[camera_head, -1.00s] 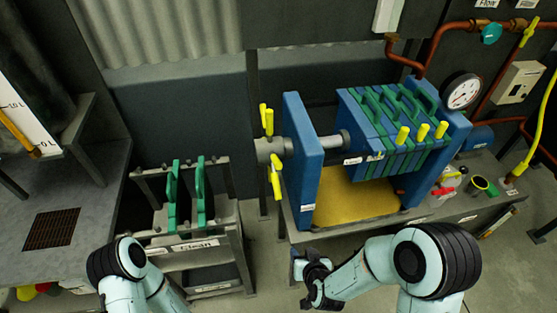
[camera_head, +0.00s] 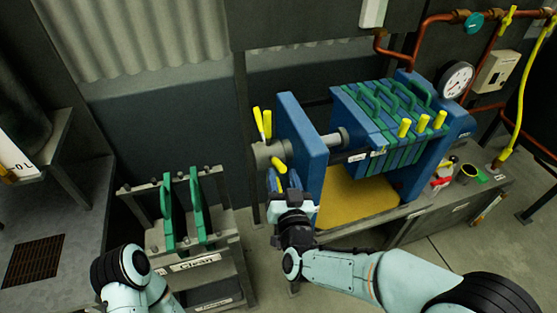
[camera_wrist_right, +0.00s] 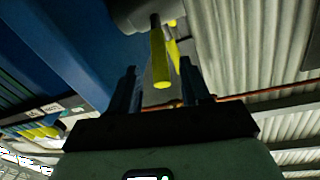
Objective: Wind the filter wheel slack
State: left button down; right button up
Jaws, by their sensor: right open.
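The filter wheel is a grey hub (camera_head: 268,153) with yellow handles (camera_head: 262,122) on the left end of the blue filter press (camera_head: 302,140). Two handles point up and another slants down to the right. My right gripper (camera_head: 284,180) is just below the hub, by the lower handle. In the right wrist view, its two dark fingers (camera_wrist_right: 162,88) are apart, with a yellow handle (camera_wrist_right: 160,62) beyond and partly between their tips. I cannot tell whether they touch it. My left arm shows at the bottom left, but its gripper is out of view.
A rack (camera_head: 190,262) labelled "Clean" with two green-handled plates stands left of the press. Green-handled plates (camera_head: 390,100) fill the press's right half, above a yellow tray (camera_head: 350,198). A gauge (camera_head: 456,79) and copper pipes are at the right.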

aim_at(278, 160)
jog(key=w, duration=0.4)
jog(key=w+a, duration=0.1)
jog(key=w, duration=0.1)
jog(key=shift+p, duration=0.3)
grip_shut()
